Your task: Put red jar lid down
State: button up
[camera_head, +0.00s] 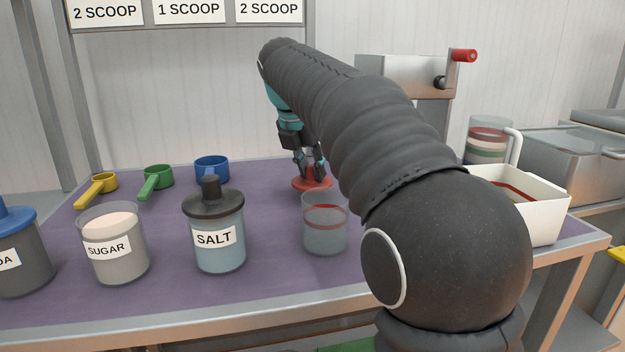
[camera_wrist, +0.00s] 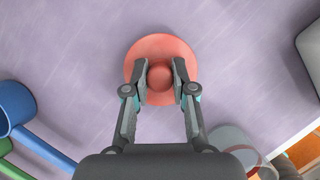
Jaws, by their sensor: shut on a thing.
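The red jar lid (camera_head: 312,184) is a flat disc with a round knob, low over or on the purple table top behind a clear jar. My gripper (camera_head: 310,165) points down and is shut on its knob. In the wrist view, the two fingers (camera_wrist: 160,82) sit on either side of the knob, and the red lid (camera_wrist: 160,44) spreads out below them over the purple surface. I cannot tell whether the lid touches the table. An open clear jar with a red band (camera_head: 325,228) stands nearer the camera; its edge shows in the wrist view (camera_wrist: 230,140).
A lidded salt jar (camera_head: 216,240), an open sugar jar (camera_head: 113,245) and a blue-lidded jar (camera_head: 20,255) stand at the left front. Yellow (camera_head: 103,182), green (camera_head: 157,177) and blue (camera_head: 212,169) scoops lie behind. A white container (camera_head: 545,205) is at right.

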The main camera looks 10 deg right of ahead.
jog(key=shift+f, duration=1.05)
jog(key=shift+f, duration=0.2)
jog(key=o, duration=0.9)
jog(key=shift+o, duration=0.2)
jog(key=shift+r, duration=0.1)
jog(key=p+v, duration=0.2)
jog(key=v, duration=1)
jog(key=shift+p, duration=0.4)
jog(key=shift+r, duration=0.1)
